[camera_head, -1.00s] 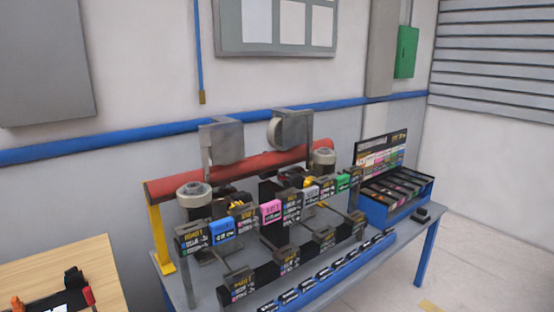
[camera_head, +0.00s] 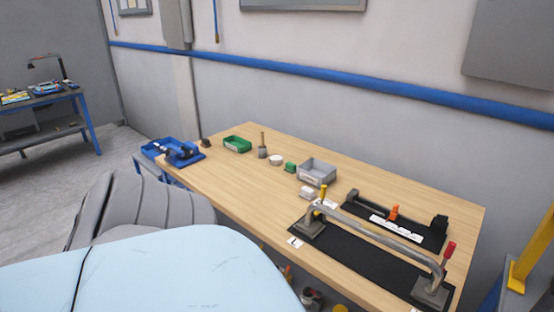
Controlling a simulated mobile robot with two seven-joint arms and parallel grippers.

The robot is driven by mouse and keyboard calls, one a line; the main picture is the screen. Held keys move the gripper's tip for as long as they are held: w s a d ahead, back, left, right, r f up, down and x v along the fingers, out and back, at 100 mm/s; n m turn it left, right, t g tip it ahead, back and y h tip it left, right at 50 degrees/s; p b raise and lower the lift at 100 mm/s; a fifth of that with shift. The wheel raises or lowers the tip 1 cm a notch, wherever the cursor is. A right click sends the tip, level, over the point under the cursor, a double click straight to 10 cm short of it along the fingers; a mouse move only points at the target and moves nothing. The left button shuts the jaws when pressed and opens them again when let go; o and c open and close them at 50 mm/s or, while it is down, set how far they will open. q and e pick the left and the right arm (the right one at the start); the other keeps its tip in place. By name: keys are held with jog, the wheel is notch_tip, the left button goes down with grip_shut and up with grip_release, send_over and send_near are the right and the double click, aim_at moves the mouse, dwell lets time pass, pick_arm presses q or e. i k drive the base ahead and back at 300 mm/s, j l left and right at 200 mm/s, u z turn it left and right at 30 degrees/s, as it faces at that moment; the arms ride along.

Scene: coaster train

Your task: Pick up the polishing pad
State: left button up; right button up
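The wooden workbench (camera_head: 240,205) fills the middle of the head view. I cannot tell for sure which item is the polishing pad. A small round whitish item (camera_head: 276,160) lies near the bench's middle, beside a small green block (camera_head: 290,167). Another small whitish item (camera_head: 307,193) lies in front of the grey bin. These are too small to make out clearly. Neither of my grippers shows in this view.
A grey bin (camera_head: 317,172), green tray (camera_head: 237,144) and blue tray (camera_head: 180,153) stand on the bench. A bent metal bar (camera_head: 380,238) on a black mat occupies the right. A light-blue shell (camera_head: 150,270) and grey seat (camera_head: 135,208) fill the foreground.

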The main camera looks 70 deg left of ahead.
aim_at(307, 193)
jog(key=u, duration=1.95)
jog(key=i+j+u, duration=0.1)
jog(key=i, duration=0.1)
